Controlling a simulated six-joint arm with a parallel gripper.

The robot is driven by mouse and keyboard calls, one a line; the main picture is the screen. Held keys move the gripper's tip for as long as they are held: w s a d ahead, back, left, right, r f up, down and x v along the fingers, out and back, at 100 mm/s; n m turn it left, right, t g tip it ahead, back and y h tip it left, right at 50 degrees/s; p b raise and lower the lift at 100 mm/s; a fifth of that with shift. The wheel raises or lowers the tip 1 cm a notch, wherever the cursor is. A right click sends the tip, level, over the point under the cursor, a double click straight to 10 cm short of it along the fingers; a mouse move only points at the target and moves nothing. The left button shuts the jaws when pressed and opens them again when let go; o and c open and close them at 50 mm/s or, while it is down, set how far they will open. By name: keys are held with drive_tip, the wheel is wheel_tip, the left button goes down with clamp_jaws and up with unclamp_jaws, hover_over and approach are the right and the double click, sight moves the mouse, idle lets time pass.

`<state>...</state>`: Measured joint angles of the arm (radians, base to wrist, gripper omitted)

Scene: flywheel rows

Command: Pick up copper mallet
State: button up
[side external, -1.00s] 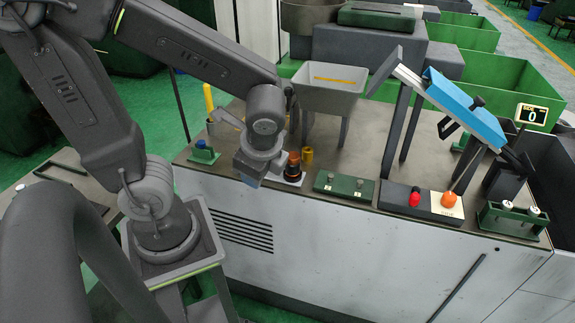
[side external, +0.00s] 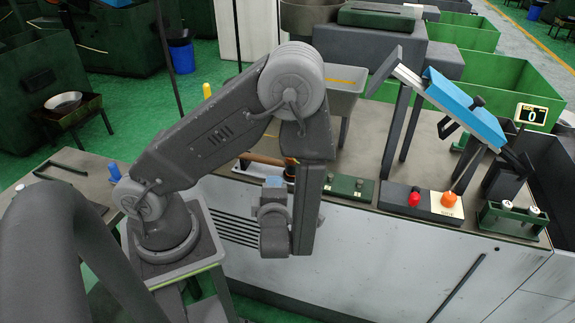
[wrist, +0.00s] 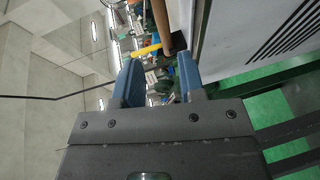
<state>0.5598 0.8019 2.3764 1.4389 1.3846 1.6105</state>
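A copper-brown bar (side external: 262,159), which looks like the mallet's handle, lies along the bench's front edge in the side view. My arm hides its right end, and I cannot make out the head. A brown bar also shows at the top of the wrist view (wrist: 162,15), beyond the fingertips and apart from them. My gripper (side external: 273,182) is in front of the bench edge, just below the bar in the picture. In the wrist view its two blue fingers (wrist: 157,65) are spread, with nothing visibly held between them.
The bench's white front panel (side external: 370,235) is close to my arm. A green box with knobs (side external: 350,187), a red button (side external: 414,198) and an orange knob (side external: 449,199) sit along the front edge to the right. A grey hopper (side external: 343,85) stands behind.

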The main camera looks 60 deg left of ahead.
sight(274, 164)
drive_tip(key=x, duration=0.8)
drive_tip(key=shift+x, duration=2.55)
drive_tip(key=shift+w+d+f, duration=0.1)
clamp_jaws()
